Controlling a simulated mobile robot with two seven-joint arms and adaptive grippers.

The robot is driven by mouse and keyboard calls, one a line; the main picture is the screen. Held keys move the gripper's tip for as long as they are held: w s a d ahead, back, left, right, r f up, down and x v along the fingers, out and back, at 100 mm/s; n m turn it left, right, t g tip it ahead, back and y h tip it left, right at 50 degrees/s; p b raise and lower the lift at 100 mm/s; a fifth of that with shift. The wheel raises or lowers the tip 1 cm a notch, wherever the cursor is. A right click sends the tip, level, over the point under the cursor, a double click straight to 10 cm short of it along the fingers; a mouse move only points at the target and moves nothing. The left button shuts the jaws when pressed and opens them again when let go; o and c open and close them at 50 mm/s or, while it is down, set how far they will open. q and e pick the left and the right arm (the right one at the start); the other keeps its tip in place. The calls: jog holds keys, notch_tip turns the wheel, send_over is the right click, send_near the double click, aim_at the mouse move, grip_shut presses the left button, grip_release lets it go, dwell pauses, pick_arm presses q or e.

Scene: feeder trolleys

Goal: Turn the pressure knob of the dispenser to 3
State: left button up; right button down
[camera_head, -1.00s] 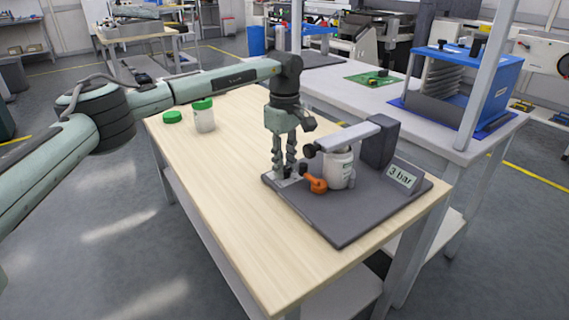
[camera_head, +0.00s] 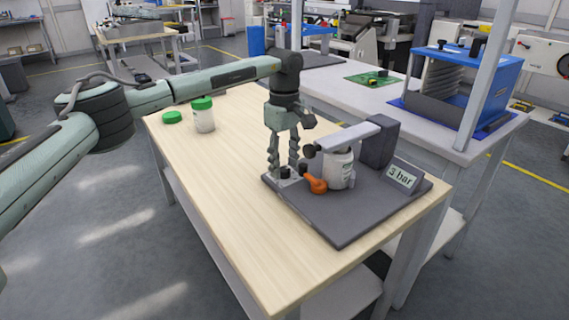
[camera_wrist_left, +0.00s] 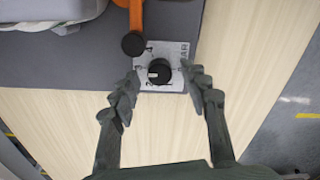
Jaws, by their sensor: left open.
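The pressure knob is a small round black knob (camera_wrist_left: 159,72) with a white mark, on a pale scale plate (camera_wrist_left: 176,50) at the edge of the dark dispenser base (camera_head: 340,225). In the wrist view the white mark faces left; the figures are too small to read surely. My left gripper (camera_head: 283,168) points down over the plate, fingers apart. In the wrist view its fingertips (camera_wrist_left: 162,86) stand either side of the knob, with gaps. The dispenser holds a white bottle (camera_head: 339,168) under a grey arm. A sign (camera_head: 402,176) reads "3 bar". My right gripper is not visible.
An orange lever (camera_head: 317,185) with a black ball end stands close beside the knob; it also shows in the wrist view (camera_wrist_left: 136,14). A white jar with a green lid (camera_head: 203,116) and a loose green lid (camera_head: 172,117) are at the table's far left. The wooden table front is clear.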

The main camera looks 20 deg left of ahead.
aim_at(284, 169)
pick_arm(q)
notch_tip(284, 169, up, 12)
jog(key=shift+f, duration=0.25)
dwell(0.3)
